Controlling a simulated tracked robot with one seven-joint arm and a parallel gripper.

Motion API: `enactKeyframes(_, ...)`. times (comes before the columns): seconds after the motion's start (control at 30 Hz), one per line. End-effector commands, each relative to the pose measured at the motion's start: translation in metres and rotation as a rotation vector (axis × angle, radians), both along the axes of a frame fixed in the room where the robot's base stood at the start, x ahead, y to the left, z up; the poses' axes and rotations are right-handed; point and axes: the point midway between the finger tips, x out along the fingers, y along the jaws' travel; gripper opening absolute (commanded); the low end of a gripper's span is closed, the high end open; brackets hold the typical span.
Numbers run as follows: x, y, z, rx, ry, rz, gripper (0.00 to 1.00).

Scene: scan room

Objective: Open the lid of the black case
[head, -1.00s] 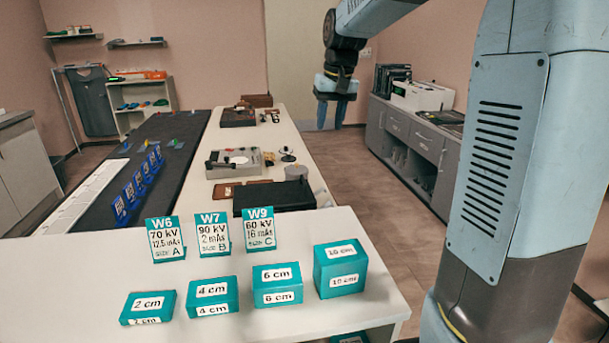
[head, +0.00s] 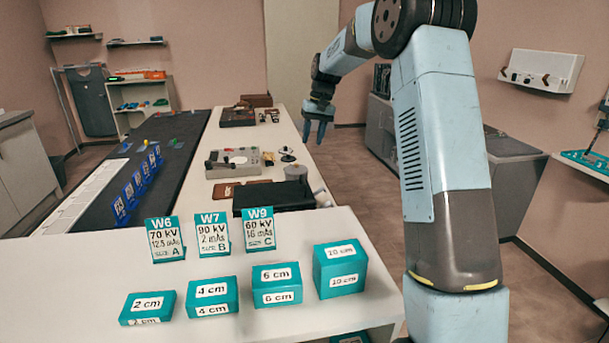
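The black case (head: 275,195) lies flat on the white side table, behind the W9 card, and looks closed. The card hides part of its front edge. A round grey object stands just behind its right end. My gripper (head: 315,138) hangs in the air beyond the case and to its right, at the table's right edge. Its fingers point down, look apart and hold nothing. It is not touching the case.
Teal blocks marked in cm (head: 340,268) and the W6, W7 and W9 cards (head: 212,233) stand on the front table (head: 80,270). A grey device (head: 233,162) and a dark box (head: 238,117) lie farther back. Open floor is to the right.

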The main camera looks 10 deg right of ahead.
Motion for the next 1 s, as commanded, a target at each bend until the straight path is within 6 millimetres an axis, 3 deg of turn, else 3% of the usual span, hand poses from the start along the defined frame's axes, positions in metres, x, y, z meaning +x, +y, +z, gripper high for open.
enactKeyframes(0.23,0.001,0.004,-0.020,0.001,0.003,0.001,0.38)
enactKeyframes(0.7,0.000,0.020,-0.099,0.002,0.003,0.002,0.38)
enactKeyframes(1.0,0.001,0.026,-0.131,0.001,0.001,0.001,0.38)
